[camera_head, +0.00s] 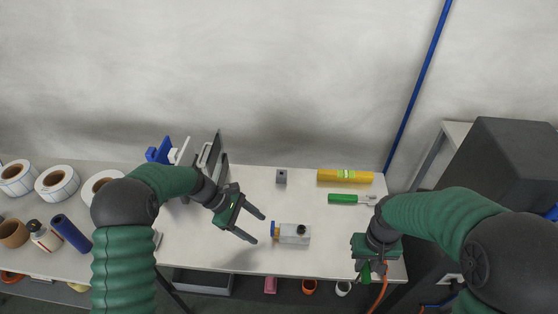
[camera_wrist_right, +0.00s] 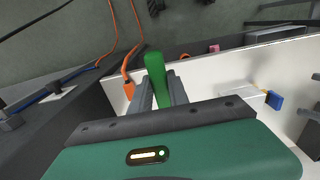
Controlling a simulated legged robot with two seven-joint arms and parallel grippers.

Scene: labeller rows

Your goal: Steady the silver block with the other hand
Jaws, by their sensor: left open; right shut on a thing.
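The silver block (camera_head: 295,235) lies on the white table, with a black knob on top and a blue and yellow piece at its left end. It also shows in the right wrist view (camera_wrist_right: 251,98), its blue end toward the right. My left gripper (camera_head: 260,229) is open and empty, just left of the block, fingers pointing at its blue end and apart from it. My right gripper (camera_head: 367,274) is at the table's front right, shut on a green handle (camera_wrist_right: 155,72). The handle stands out between its fingers; the rest of it is hidden.
A small grey block (camera_head: 281,177), a yellow level (camera_head: 345,177) and a green-handled tool (camera_head: 345,199) lie behind. An orange cable (camera_head: 379,294) hangs by my right gripper. The table between block and right gripper is clear.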

